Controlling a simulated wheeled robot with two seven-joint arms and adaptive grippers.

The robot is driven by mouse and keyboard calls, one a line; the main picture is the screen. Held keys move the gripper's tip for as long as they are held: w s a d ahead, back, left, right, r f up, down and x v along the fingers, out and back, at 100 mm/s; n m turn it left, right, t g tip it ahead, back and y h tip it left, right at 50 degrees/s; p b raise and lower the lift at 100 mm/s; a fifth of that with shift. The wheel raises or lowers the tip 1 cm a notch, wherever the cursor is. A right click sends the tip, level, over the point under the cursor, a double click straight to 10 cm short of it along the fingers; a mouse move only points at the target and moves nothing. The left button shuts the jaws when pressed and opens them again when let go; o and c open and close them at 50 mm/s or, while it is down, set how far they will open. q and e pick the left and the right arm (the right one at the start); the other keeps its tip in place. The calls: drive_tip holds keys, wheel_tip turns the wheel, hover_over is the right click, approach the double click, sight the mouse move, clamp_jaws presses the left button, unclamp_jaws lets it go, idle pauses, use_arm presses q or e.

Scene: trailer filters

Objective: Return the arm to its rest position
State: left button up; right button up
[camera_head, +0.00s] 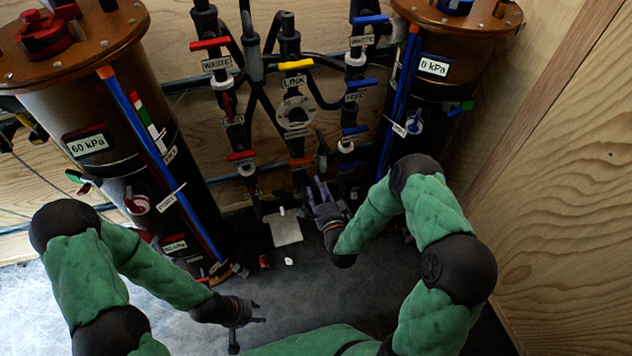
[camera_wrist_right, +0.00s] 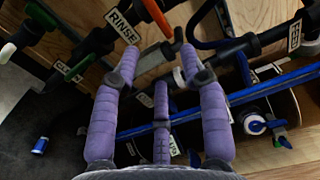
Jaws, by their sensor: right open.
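My right arm, in a green sleeve, reaches in from the right in the head view. Its gripper (camera_head: 318,192) is in front of the lower pipes, near the foot of the right filter tank. In the right wrist view the purple fingers of this gripper (camera_wrist_right: 155,75) are spread apart with nothing held between them. Pipes and an orange handle (camera_wrist_right: 158,18) show beyond the fingertips. My left gripper (camera_head: 258,312) is low over the dark floor at the bottom centre; its fingers are small and dark, and I cannot tell whether they are open.
A left tank (camera_head: 190,205) reads 60 kPa and a right tank (camera_head: 462,45) reads 0 kPa. Pipes with red, blue and yellow valve handles stand between them. A grey plate (camera_head: 285,229) lies below the pipes. A wooden wall (camera_head: 560,190) bounds the right. The dark floor (camera_head: 320,295) is mostly clear.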

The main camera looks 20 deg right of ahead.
idle(0.6)
drive_tip(key=s+a+f+n+g+y+p, duration=0.2)
drive_tip(key=s+a+f+n+g+p, duration=0.25)
drive_tip(key=s+f+n+g, duration=0.35)
drive_tip(key=s+a+n+g+y+p, duration=0.2)
drive_tip(key=s+n+g, duration=0.5)
drive_tip(key=s, duration=1.2)
drive_tip(key=a+g+p, duration=0.1)
drive_tip(key=a+g, duration=0.1)
drive_tip(key=shift+s+a+f+n+g, duration=0.2)
drive_tip(key=shift+n+g, duration=0.1)
drive_tip(key=shift+n, duration=0.1)
